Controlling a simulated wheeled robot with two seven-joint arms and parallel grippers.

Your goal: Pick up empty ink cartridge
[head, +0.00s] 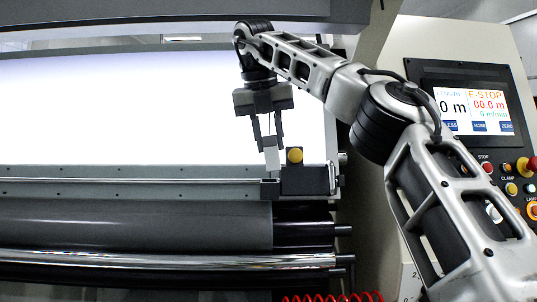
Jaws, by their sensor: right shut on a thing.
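My right gripper (268,144) points down in front of the bright white panel, just left of a yellow knob. Its two fingers are closed on a small light grey block (271,159), which looks like the ink cartridge. The block is upright, and its lower end is at the dark housing (308,181) on the machine's rail. I cannot tell whether it still touches the housing. Whether the cartridge is empty does not show. My left gripper is not in view.
The yellow knob (294,155) is close to the right of the fingers. A grey rail (130,188) and rollers (130,222) run below. A control panel (473,112) with screen and buttons stands at the right, behind my arm.

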